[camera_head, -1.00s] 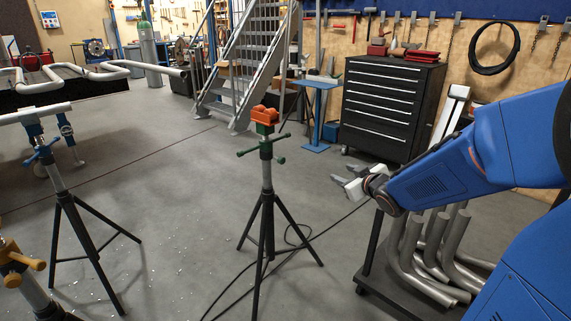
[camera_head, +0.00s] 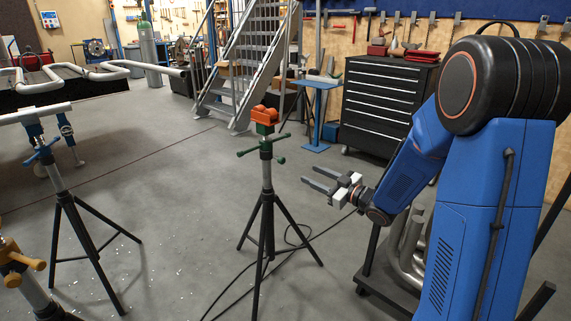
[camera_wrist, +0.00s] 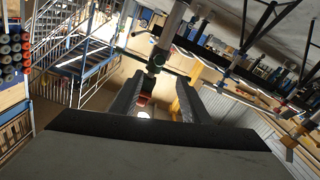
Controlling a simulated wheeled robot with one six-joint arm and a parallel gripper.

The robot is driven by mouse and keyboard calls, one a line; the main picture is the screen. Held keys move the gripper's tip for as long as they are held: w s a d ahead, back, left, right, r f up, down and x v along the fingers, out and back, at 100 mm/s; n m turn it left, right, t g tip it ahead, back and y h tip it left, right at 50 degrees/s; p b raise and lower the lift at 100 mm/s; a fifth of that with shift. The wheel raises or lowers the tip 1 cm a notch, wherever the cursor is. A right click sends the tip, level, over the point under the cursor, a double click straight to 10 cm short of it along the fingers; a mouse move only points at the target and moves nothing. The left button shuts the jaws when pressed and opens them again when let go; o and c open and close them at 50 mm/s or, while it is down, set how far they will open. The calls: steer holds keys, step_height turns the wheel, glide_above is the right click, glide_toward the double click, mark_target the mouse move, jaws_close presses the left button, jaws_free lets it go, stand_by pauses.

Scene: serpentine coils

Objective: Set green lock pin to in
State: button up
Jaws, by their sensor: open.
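The pipe stand with green fittings (camera_head: 266,185) stands upright on its black tripod in the middle of the head view. Its green collar (camera_head: 265,151) has green knobs on both sides, below a head with orange rollers (camera_head: 265,114). I cannot tell the lock pin from the other green knobs or see its position. My gripper (camera_head: 309,174) is open and empty, to the right of the stand, pointing left. In the wrist view the green fittings (camera_wrist: 155,62) show beyond and between the open fingers (camera_wrist: 158,92), apart from them.
A blue-fitted stand (camera_head: 45,155) and a yellow-fitted stand (camera_head: 16,258) stand at left. A cart with bent pipes (camera_head: 408,250) is below my arm. A black cable (camera_head: 300,243) lies on the floor. A black drawer cabinet (camera_head: 385,105) stands behind.

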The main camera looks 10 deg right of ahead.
mark_target(284, 162)
steer(key=x, duration=1.4)
